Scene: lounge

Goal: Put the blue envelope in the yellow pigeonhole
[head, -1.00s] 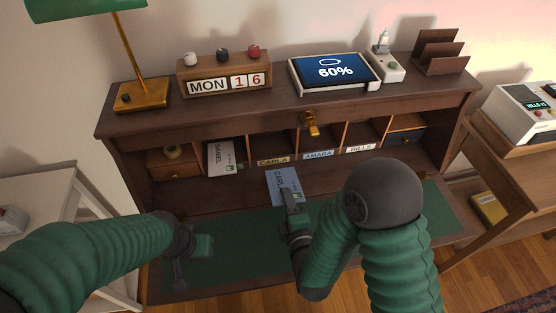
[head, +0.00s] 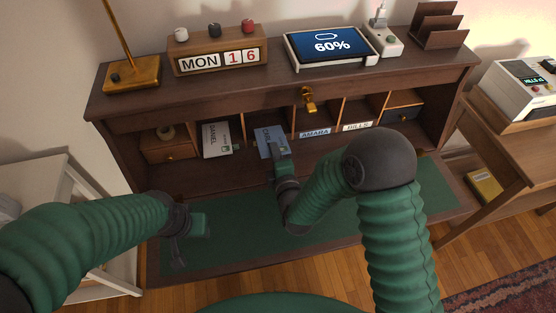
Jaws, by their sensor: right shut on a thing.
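The blue envelope (head: 267,138), printed with a name starting "CARL", is held by my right gripper (head: 278,152), which is shut on its near end. The envelope is at the mouth of the pigeonhole second from the left among the open ones. How far in it reaches I cannot tell. The yellow label seen earlier under that pigeonhole is now hidden behind the envelope and gripper. My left gripper (head: 188,240) hangs over the green desk mat, apart from the envelope; its jaw opening is unclear.
The pigeonhole to the left holds a white "DANIEL" envelope (head: 216,140). To the right are the blue "AMARA" label (head: 315,133) and the pale "BILLS" label (head: 357,127). Small drawers (head: 167,149) flank the row. The green mat (head: 240,235) is clear.

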